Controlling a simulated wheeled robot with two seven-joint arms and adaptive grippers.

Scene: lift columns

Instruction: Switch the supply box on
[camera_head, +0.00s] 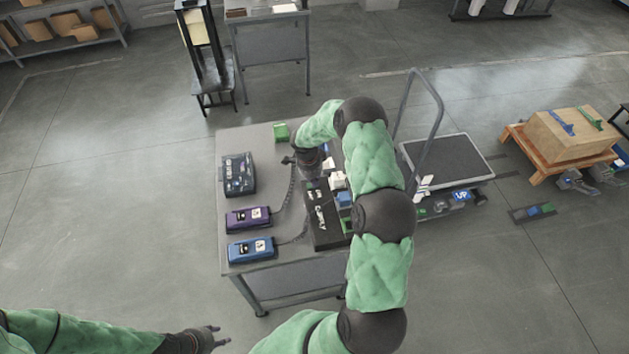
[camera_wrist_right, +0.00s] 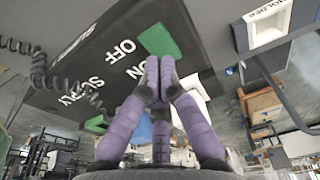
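The supply box (camera_head: 322,232) is a black box with white lettering on the grey table, partly hidden behind my right arm. In the right wrist view the supply box (camera_wrist_right: 100,62) fills the upper left, with the words ON, OFF and SUPPLY. A green part (camera_wrist_right: 160,40) shows beside OFF, and a white part (camera_wrist_right: 192,98) beside ON is partly covered by the fingers. My right gripper (camera_wrist_right: 160,76) has its purple fingertips together, over or near the ON label; I cannot tell whether they touch. My left gripper (camera_head: 221,336) is empty, fingers apart, at the bottom, away from the table.
Purple (camera_head: 248,217) and blue (camera_head: 251,249) devices and a dark unit (camera_head: 239,174) stand on the table's left side. Coiled cables run towards the supply box. A green block (camera_head: 281,132) lies at the back. A cart (camera_head: 447,161) stands right of the table.

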